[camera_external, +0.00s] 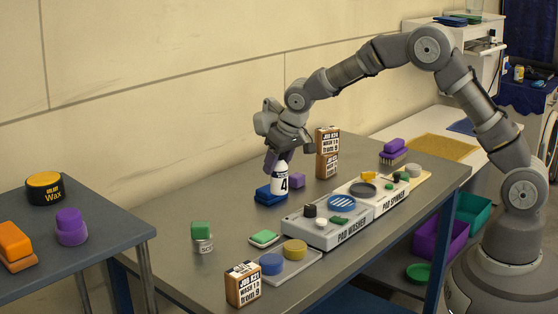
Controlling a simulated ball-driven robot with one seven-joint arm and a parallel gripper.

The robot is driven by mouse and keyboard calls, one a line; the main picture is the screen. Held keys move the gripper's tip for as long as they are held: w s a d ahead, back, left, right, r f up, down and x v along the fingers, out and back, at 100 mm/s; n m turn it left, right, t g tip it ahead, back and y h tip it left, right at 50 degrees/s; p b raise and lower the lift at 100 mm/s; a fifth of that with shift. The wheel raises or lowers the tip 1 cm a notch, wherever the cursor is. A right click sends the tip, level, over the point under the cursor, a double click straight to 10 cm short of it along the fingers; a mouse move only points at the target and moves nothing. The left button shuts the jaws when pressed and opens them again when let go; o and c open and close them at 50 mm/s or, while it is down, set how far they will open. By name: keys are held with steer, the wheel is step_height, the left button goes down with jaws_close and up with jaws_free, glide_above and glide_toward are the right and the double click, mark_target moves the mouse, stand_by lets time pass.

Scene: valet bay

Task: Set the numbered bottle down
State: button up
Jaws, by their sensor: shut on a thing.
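The numbered bottle (281,181) is white with a black 4 on its side. It stands nearly upright behind the pad washer on the grey table. My gripper (272,160) is around its top from above and shut on it. The gripper hides the bottle's upper end. A blue block-like thing (268,196) lies at the bottle's lower left, overlapping its base in the picture. I cannot tell whether the bottle's base touches the table or is slightly above it.
The pad washer (318,232) and pad spinner (378,204) stand in front and to the right. A green-topped tin (202,238) stands left.

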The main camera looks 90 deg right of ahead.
step_height(320, 180, up, 2)
steer(key=shift+r, duration=0.1)
steer(key=a+f+n+t+y+p, duration=0.1)
steer(key=a+f+n+p, duration=0.15)
steer(key=a, duration=0.95)
steer(key=a+f+n+y+p, duration=0.15)
steer(key=a+n+p, duration=0.25)
steer(key=a, duration=0.9)
steer(key=shift+w+d+f+b, duration=0.5)
steer(key=shift+w+f, duration=0.5)
steer(key=shift+w, duration=1.65)
steer(key=shift+w+d+f+b, duration=0.25)
steer(key=shift+w+f+b, duration=0.6)
steer(key=shift+w, duration=1.85)
steer(key=shift+w+d+f+b, duration=0.4)
steer(key=shift+w+f, duration=0.75)
steer(key=shift+w, duration=1.5)
steer(key=shift+f+n, duration=0.15)
steer(key=shift+n, duration=0.1)
steer(key=o, duration=1.2)
steer(key=shift+c, duration=0.2)
